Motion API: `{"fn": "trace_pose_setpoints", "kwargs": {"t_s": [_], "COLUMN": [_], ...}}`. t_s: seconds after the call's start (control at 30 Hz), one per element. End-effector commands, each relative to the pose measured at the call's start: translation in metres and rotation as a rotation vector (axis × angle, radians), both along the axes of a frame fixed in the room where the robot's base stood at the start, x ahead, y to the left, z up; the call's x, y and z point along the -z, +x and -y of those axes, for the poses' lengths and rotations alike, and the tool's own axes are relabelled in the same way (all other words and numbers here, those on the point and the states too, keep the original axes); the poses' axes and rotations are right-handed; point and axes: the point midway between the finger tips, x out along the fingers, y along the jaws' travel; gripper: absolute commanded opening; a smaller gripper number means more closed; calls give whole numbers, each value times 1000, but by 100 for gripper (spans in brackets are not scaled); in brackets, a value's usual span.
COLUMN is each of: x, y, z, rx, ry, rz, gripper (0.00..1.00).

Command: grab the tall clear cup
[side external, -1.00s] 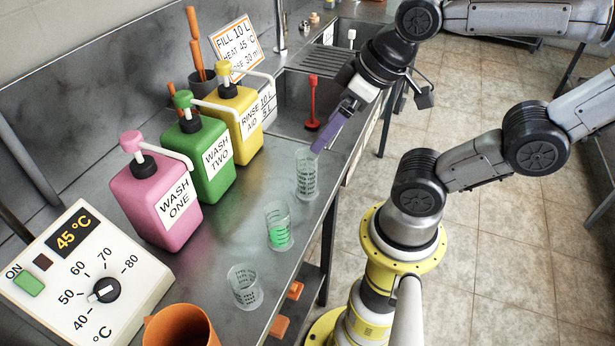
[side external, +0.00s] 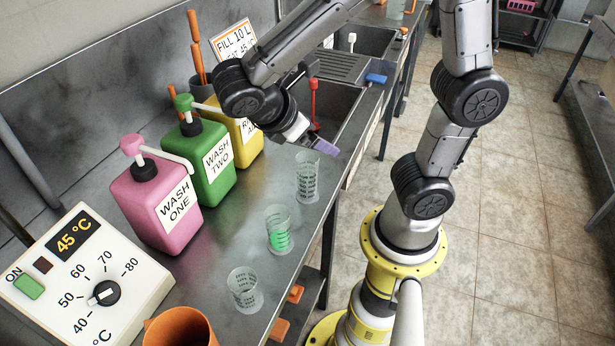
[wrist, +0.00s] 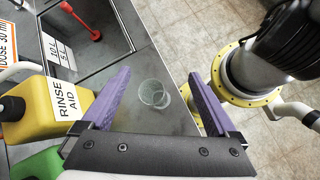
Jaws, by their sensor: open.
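The tall clear cup (side external: 307,178) stands upright on the steel counter near its right edge, with dark markings on its wall. In the wrist view a clear cup (wrist: 153,94), which looks like the same one, shows between and beyond my two purple fingers. My gripper (side external: 326,147) is open and empty, just behind and above the cup's rim in the side view; in the wrist view its fingers (wrist: 160,76) are spread wide. I cannot tell whether a finger touches the cup. A cup with green liquid (side external: 279,232) and a shorter clear cup (side external: 244,290) stand nearer the camera.
The yellow rinse aid bottle (wrist: 42,110) is close to my left finger. The green bottle (side external: 206,158) and pink bottle (side external: 158,205) stand left of the cups. A sink with a red-handled tool (side external: 314,98) lies behind. The counter's right edge is close to the cups.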

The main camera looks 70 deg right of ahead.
Motion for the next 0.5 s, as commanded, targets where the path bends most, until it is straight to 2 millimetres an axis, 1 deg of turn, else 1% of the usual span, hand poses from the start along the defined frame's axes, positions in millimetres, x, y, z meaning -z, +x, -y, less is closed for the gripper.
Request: {"fn": "trace_pose_setpoints", "kwargs": {"t_s": [0.03,0.13,0.2,0.3,0.4,0.5], "x": [8,23,35,52,62,64], "y": [9,22,27,27,23,22], "z": [-11,-32,-47,-66,-76,-77], "rx": [-81,-220,-300,-388,-438,-456], "ry": [-70,-193,-264,-325,-360,-366], "rz": [-73,-177,-229,-280,-313,-314], "gripper": [94,94,94,94,94,94]}}
